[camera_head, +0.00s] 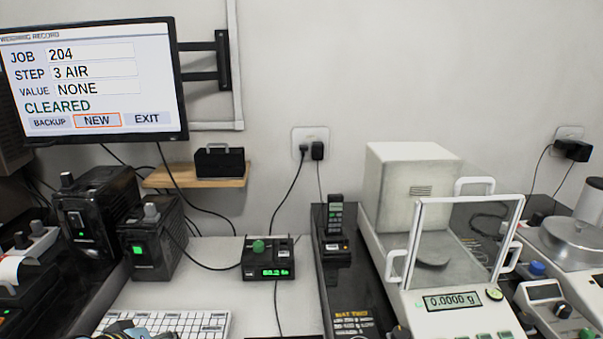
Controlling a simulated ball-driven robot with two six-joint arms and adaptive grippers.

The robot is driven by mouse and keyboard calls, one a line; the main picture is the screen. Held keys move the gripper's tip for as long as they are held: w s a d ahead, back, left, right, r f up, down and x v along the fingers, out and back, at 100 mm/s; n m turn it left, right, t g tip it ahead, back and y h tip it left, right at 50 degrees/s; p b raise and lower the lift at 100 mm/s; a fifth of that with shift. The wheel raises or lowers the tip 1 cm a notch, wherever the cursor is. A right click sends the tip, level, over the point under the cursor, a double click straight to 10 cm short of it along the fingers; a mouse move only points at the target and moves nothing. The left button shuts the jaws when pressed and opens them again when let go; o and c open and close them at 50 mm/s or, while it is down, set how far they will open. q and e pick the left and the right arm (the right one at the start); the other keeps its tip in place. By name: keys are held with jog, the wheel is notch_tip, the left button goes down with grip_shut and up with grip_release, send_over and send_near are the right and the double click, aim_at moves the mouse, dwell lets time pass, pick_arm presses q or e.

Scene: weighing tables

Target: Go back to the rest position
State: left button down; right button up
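A small dark part with blue and orange marks (128,329) shows at the bottom edge, in front of the white keyboard (205,324). It looks like the top of my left gripper, but it is cut off by the frame. Its fingers are hidden, so I cannot see whether it is open or holds anything. My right gripper is not in view. The balance (408,185) at the right has its framed clear panel tilted, and its display (452,300) reads 0.0000 g.
The monitor (90,85) shows step 3 AIR, value NONE, CLEARED. Two black units (150,240) stand at the left. A small black device with a green knob (258,247) and a handset in a cradle (334,215) stand mid-table. The white table (215,285) is bare behind the keyboard.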

pick_arm(q)
jog(key=s+a+r+m+g+y, duration=0.1)
jog(key=s+r+m+g, duration=0.1)
jog(key=s+r, duration=0.5)
jog(key=s+a+r+m+g+y, duration=0.1)
jog(key=s+r+m, duration=0.15)
jog(key=s, duration=0.75)
jog(key=s+r+m+g+y, duration=0.1)
jog(key=s+r+m+g, duration=0.2)
jog(key=s, duration=0.6)
notch_tip(320, 180, down, 28)
jog(key=a+f+b, duration=0.1)
jog(key=a+b, duration=0.2)
jog(key=b, duration=0.3)
jog(key=s+f+n+g+b, duration=0.1)
jog(key=s+f+b, duration=0.4)
jog(key=s+f, duration=1.5)
notch_tip(320, 180, down, 4)
jog(key=shift+s+a+r+g, duration=0.2)
jog(key=shift+a+g, duration=0.2)
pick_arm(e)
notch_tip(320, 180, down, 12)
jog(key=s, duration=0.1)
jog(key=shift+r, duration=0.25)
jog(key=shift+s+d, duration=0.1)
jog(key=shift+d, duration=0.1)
